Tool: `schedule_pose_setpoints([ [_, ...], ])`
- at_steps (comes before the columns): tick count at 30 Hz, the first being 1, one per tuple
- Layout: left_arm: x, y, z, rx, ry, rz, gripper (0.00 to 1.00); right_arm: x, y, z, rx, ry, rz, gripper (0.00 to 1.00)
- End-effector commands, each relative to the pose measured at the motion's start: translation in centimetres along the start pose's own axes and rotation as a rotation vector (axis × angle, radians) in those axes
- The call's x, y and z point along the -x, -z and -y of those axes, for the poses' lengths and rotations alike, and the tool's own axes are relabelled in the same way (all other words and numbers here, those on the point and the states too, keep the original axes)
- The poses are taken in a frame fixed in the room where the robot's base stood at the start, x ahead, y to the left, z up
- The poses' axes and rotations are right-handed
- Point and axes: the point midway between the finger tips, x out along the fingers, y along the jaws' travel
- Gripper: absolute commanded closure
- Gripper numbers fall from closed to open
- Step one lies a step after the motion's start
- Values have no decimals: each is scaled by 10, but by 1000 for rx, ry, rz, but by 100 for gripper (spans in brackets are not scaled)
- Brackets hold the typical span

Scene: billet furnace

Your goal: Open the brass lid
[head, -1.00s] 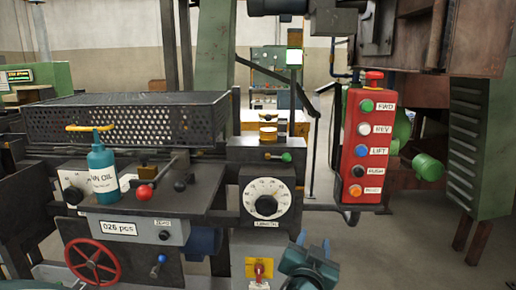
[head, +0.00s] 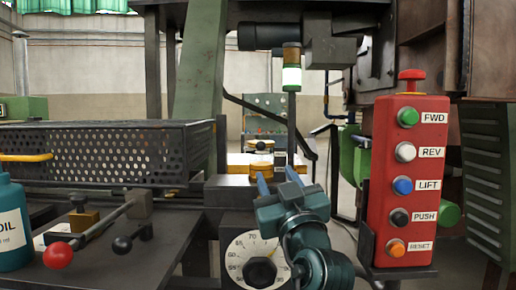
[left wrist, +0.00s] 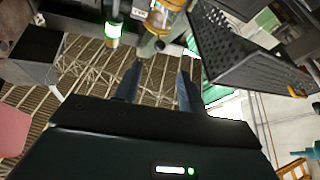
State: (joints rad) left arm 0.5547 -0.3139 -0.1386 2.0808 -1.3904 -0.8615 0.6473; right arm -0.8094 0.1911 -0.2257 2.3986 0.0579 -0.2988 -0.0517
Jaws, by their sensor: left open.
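The cup (head: 260,158) is partly hidden by my left gripper. My left gripper (head: 277,178) is teal with blue fingers, open and empty. It points up and away just in front of and below the cup, apart from the lid as far as I can tell. In the left wrist view, its fingers (left wrist: 160,70) point toward a glass and brass cup (left wrist: 164,18) at the top. My right gripper is not in view.
A red button box (head: 408,180) stands close on the right. A perforated basket (head: 120,152) and a lever with a red knob (head: 57,255) are on the left. A lamp with a white glow (head: 291,76) hangs above the cup. A dial (head: 256,262) sits below.

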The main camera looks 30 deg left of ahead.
Motion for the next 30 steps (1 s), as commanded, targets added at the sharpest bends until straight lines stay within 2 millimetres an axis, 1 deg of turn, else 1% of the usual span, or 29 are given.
schedule_pose_setpoints([
  [1, -8, 5, 0, -4, 2, -1, 59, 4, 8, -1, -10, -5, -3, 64],
  [4, -25, 7, -1, -5, 2, -1, 59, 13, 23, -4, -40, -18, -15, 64],
  [8, -54, 9, -1, -5, 2, -1, 59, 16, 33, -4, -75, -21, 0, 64],
  [12, -83, 8, -1, -6, 1, -1, 59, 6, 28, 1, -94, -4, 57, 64],
  [15, -100, 6, -1, -5, 0, -1, 59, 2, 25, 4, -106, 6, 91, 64],
  [18, -113, 4, 0, -5, 0, -1, 59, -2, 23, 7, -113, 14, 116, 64],
  [21, -122, 3, 0, -4, 0, 0, 59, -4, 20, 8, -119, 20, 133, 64],
  [24, -126, 2, 0, -2, -1, -1, 59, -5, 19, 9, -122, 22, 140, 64],
  [30, -126, 0, 0, -1, -1, 0, 59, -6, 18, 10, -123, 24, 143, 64],
])
